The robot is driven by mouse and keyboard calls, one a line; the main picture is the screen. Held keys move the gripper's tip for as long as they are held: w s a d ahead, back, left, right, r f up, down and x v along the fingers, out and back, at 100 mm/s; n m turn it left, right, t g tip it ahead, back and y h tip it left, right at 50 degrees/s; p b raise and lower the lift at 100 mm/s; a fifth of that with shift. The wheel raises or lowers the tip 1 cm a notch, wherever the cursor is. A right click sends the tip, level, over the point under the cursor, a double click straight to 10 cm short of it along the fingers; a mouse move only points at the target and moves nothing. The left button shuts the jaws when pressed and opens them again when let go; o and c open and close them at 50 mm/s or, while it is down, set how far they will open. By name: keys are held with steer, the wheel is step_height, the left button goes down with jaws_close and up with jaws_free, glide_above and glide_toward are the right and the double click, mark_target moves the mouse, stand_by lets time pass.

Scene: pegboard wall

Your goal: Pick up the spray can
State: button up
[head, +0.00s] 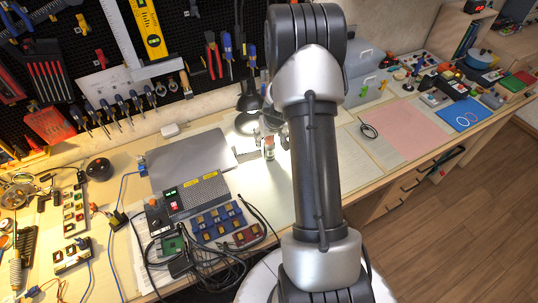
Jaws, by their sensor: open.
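A small upright can (269,149), seemingly the spray can, stands on the lit part of the workbench, just left of my arm. It is small in the picture and its label cannot be read. My gripper (272,123) shows only in part, beside my dark and silver arm, which hides much of it. It appears just above and behind the can. It is open, and I cannot tell whether its fingers are around the can.
A grey metal sheet (190,158) and a control box (192,194) lie left of the can. Circuit boards and loose black cables (205,258) are in front. A pink mat (403,130) lies to the right. A pegboard with tools (150,70) stands behind.

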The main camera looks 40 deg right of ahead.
steer(key=shift+b+x, duration=0.55)
steer(key=shift+x, duration=2.5)
steer(key=shift+w+d, duration=0.15)
steer(key=shift+r, duration=0.1)
steer(key=c, duration=1.3)
steer(key=shift+r, duration=0.1)
step_height(320, 180, up, 20)
steer(key=p, duration=0.7)
steer(key=s+a+r+n, duration=0.1)
steer(key=a, duration=0.9)
steer(key=s+a+r+n+y+b, duration=0.1)
steer(key=s+a+n, duration=0.1)
steer(key=a, duration=0.9)
steer(key=s+a+r+n+y+b, duration=0.1)
steer(key=a+n, duration=0.1)
steer(key=a, duration=0.8)
steer(key=shift+s+a+r+t, duration=0.25)
steer(key=shift+a+r+t, duration=0.05)
steer(key=shift+a, duration=0.1)
